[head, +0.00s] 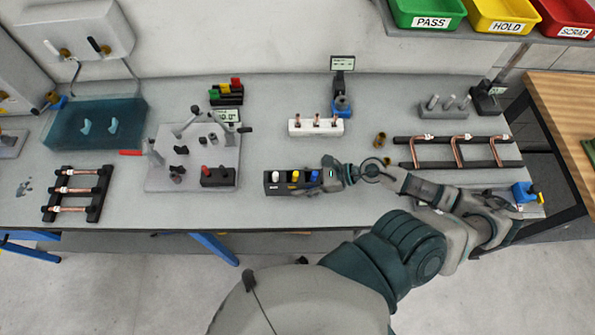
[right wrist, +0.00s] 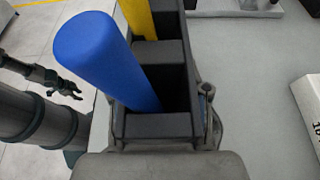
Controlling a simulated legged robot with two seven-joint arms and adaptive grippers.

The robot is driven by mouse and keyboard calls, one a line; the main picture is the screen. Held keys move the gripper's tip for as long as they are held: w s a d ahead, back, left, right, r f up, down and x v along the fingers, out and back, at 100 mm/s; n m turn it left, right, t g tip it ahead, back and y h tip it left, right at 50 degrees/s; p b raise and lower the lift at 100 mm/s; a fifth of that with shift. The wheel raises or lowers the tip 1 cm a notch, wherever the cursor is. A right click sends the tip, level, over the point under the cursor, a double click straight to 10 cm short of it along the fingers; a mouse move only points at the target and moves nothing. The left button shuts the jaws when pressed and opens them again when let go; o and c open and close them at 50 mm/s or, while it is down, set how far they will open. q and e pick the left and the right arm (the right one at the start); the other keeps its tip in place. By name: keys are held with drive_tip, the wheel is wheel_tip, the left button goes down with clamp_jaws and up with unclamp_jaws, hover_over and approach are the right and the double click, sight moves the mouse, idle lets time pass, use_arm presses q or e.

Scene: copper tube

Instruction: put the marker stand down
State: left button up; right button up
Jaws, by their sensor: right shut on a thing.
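The marker stand (head: 284,189) is a dark block with a white, a yellow and a blue marker upright in it. It is at the front middle of the bench in the head view. My right gripper (head: 325,178) is shut on its right end, beside the blue marker. In the right wrist view the stand (right wrist: 150,126) fills the middle, with the blue marker (right wrist: 100,58) close to the camera. I cannot tell whether its underside touches the bench. My left gripper (right wrist: 66,86) shows small at the left of the right wrist view, apart from the stand.
A grey fixture plate (head: 160,178) with a red-knobbed block lies left of the stand. A white block (head: 315,131) with copper pieces stands behind it. A dark rack (head: 475,163) with bent copper tubes is at right. Bench surface is clear between stand and white block.

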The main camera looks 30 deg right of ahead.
drive_tip(key=w+d, duration=0.4)
drive_tip(key=w, duration=0.1)
drive_tip(key=shift+w+d+f, duration=0.15)
drive_tip(key=shift+w+f, duration=0.05)
drive_tip(key=shift+f, duration=0.2)
drive_tip(key=f, duration=0.1)
drive_tip(key=a+f, duration=0.1)
drive_tip(key=shift+a+f, duration=0.15)
drive_tip(key=shift+f, duration=0.15)
drive_tip(key=shift+a+f, duration=0.15)
drive_tip(key=shift+f, duration=0.15)
drive_tip(key=shift+d+f, duration=0.1)
drive_tip(key=shift+d, duration=0.1)
drive_tip(key=o, duration=1)
drive_tip(key=shift+d, duration=0.2)
drive_tip(key=shift+o, duration=1)
drive_tip(key=shift+d+f, duration=0.1)
drive_tip(key=shift+d, duration=0.05)
use_arm(q)
drive_tip(key=shift+d+f, duration=0.2)
drive_tip(key=shift+d, duration=0.2)
